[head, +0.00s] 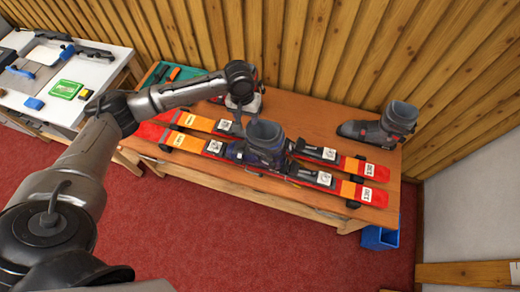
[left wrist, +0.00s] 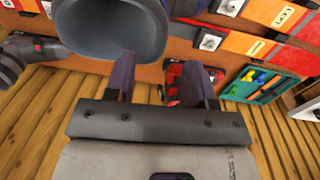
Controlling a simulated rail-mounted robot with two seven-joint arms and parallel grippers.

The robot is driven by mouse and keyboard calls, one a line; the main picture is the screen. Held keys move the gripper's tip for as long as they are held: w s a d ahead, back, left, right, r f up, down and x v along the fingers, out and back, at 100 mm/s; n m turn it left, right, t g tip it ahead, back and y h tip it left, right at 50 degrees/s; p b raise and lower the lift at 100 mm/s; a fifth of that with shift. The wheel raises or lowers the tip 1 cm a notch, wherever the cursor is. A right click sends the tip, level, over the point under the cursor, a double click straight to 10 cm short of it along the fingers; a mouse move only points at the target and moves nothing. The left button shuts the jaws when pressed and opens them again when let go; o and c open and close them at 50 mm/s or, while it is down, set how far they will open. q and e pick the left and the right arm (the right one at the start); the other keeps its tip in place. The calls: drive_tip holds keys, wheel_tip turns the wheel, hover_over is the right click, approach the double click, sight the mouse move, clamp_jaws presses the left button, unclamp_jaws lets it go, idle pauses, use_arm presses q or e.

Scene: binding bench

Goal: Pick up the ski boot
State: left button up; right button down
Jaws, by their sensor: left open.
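A dark blue-grey ski boot (head: 262,146) stands on the bench among the skis, its round cuff open at the top. My left gripper (head: 240,122) is at the left side of this cuff, open. In the left wrist view the cuff (left wrist: 108,28) is large and close, beside and beyond the left finger of the gripper (left wrist: 165,82). I see nothing held between the fingers. Whether a finger touches the cuff I cannot tell. A second grey boot (head: 382,127) stands at the right end of the bench; it also shows in the left wrist view (left wrist: 30,56). My right gripper is not in view.
Two red and orange skis (head: 350,190) lie along the wooden bench (head: 300,108), close around the boot. A slatted wall (head: 350,45) stands behind. A white table (head: 60,105) with tools is at the left. A blue bin (head: 380,238) is below the bench's right end.

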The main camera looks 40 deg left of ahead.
sight(248, 126)
use_arm(q)
drive_tip(key=shift+d+f+p, duration=0.1)
drive_tip(key=shift+f+p, duration=0.55)
drive_tip(key=shift+f, duration=2.25)
clamp_jaws()
drive_tip(key=shift+r, duration=0.1)
